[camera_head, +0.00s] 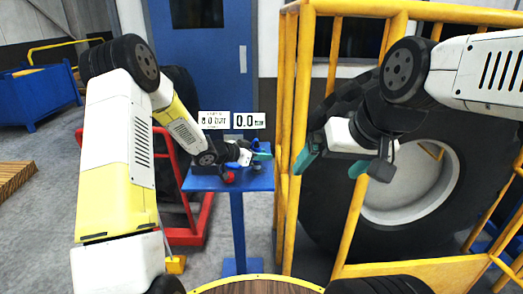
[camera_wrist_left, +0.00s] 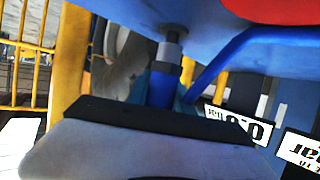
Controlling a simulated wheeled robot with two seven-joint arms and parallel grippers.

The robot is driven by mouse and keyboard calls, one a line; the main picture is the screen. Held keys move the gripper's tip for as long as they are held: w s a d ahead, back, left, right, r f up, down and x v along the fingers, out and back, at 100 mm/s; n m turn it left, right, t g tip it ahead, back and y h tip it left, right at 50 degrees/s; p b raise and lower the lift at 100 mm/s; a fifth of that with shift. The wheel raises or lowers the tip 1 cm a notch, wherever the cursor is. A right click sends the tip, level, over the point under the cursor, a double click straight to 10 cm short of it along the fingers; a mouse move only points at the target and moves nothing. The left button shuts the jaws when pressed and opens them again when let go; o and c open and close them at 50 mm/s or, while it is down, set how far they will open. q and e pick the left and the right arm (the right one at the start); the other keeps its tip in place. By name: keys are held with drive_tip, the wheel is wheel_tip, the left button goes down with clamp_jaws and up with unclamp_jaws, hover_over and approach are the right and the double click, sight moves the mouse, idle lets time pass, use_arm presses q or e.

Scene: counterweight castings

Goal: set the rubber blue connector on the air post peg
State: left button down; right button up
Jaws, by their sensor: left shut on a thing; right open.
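My left gripper (camera_head: 260,154) is shut on the blue connector, over the back right part of the blue stand's top (camera_head: 205,183). In the left wrist view the blue connector (camera_wrist_left: 160,88) shows beyond the dark edge of the gripper, with a grey and dark cylindrical fitting (camera_wrist_left: 170,45) in line with it. I cannot tell whether that fitting is part of the connector or the peg. In the head view the connector and the peg are too small or hidden to make out. My right gripper (camera_head: 345,162) is open and empty, in front of the yellow cage.
A red part (camera_head: 228,178) sits on the stand's top, near my left wrist. Two white readout signs (camera_head: 248,121) stand behind it. A yellow cage (camera_head: 285,140) with a large tyre (camera_head: 330,215) is at right. A red frame (camera_head: 188,238) stands at left.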

use_arm(q)
drive_tip(key=shift+f, duration=0.4)
drive_tip(key=c, duration=1)
unclamp_jaws()
drive_tip(key=shift+c, duration=0.2)
drive_tip(key=shift+a, duration=0.1)
drive_tip(key=v, duration=0.7)
drive_tip(key=shift+s+a+r, duration=0.1)
drive_tip(key=shift+s+a, duration=0.15)
